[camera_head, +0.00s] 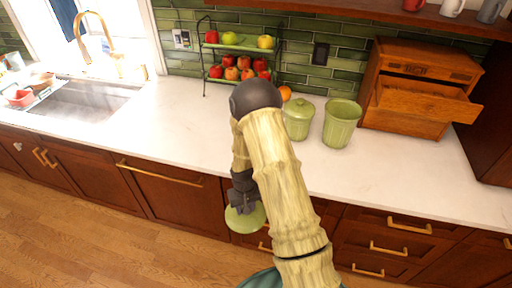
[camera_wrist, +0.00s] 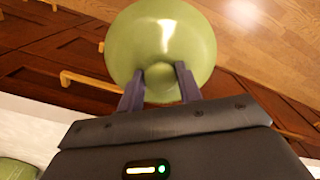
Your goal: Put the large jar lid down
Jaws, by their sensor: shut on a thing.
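The large jar lid (camera_head: 245,220) is a round pale green disc. My gripper (camera_head: 240,200) is shut on it and holds it in the air in front of the cabinets, below the counter's front edge. In the wrist view the lid (camera_wrist: 160,40) fills the top middle, with the two dark fingers of my gripper (camera_wrist: 160,80) on either side of its knob. A large green jar (camera_head: 341,124) without a lid stands open on the counter. A smaller green jar (camera_head: 298,120) with its lid on stands just left of it.
The white counter (camera_head: 180,120) is clear between the sink (camera_head: 88,100) and my arm. A two-tier rack (camera_head: 240,46) of apples stands at the back. A wooden box (camera_head: 420,90) with an open drawer is right of the jars. An orange (camera_head: 285,93) lies behind the smaller jar.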

